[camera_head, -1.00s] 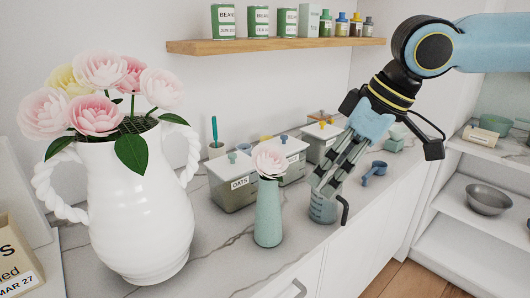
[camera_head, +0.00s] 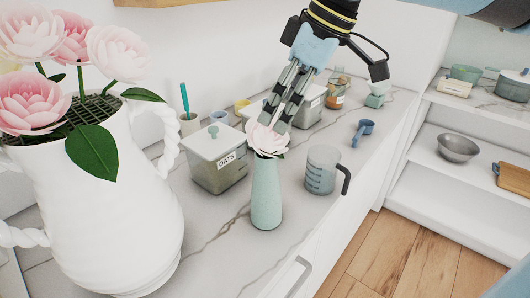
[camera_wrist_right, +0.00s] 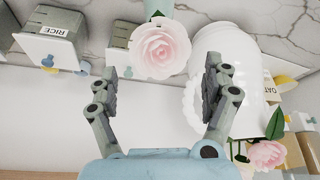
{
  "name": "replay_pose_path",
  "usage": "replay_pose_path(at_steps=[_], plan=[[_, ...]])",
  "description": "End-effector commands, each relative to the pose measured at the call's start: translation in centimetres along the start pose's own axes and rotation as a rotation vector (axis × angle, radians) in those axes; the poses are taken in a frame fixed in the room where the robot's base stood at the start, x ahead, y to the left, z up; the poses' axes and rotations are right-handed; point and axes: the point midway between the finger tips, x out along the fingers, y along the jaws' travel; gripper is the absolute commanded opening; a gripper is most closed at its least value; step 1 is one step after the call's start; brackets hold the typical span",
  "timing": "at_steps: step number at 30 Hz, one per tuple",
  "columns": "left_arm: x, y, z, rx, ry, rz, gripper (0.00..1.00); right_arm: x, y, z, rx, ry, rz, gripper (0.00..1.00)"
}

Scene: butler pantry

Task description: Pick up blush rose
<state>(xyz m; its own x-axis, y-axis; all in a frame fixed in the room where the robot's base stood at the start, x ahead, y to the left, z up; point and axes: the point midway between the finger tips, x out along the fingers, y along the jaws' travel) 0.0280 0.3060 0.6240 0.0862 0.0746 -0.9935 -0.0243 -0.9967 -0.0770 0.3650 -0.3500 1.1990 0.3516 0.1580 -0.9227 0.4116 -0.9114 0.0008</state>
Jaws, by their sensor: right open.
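A pale blush rose (camera_head: 267,139) stands in a slim green vase (camera_head: 266,195) on the marble counter. In the right wrist view the rose (camera_wrist_right: 160,47) shows face-on, just ahead of and between the fingers. My right gripper (camera_head: 274,122) is open, pointing down at the rose, with its fingertips in front of or beside the petals. The fingers (camera_wrist_right: 160,75) stand wide apart and hold nothing. More pink roses (camera_head: 120,50) and a dark pink one (camera_head: 72,38) fill a white pitcher (camera_head: 115,220) at left. My left gripper is out of view.
An oats canister (camera_head: 215,160) stands behind the vase at left. A measuring jug (camera_head: 322,170) stands to its right, and a blue scoop (camera_head: 363,131) lies farther back. The counter's front edge is close to the vase. Shelves with a metal bowl (camera_head: 458,148) are at right.

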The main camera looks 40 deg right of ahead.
Motion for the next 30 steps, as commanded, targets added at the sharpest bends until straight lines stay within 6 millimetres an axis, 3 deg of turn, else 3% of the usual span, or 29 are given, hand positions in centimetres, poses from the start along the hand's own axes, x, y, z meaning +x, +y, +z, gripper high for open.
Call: replay_pose_path(at_steps=[5, 15, 24, 30], plan=[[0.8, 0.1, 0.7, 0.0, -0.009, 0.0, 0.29, 2.0, 0.0, -0.1, 0.003, 0.006, -0.003, 0.83], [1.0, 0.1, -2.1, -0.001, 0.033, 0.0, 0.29, 3.6, 0.0, -0.1, 0.003, 0.002, -0.003, 0.83], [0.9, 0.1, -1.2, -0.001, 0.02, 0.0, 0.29, 7.3, -0.1, -0.1, 0.004, 0.001, -0.005, 0.83], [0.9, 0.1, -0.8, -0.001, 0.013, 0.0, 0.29, 8.2, 0.0, 0.0, 0.0, -0.002, 0.0, 0.83]])
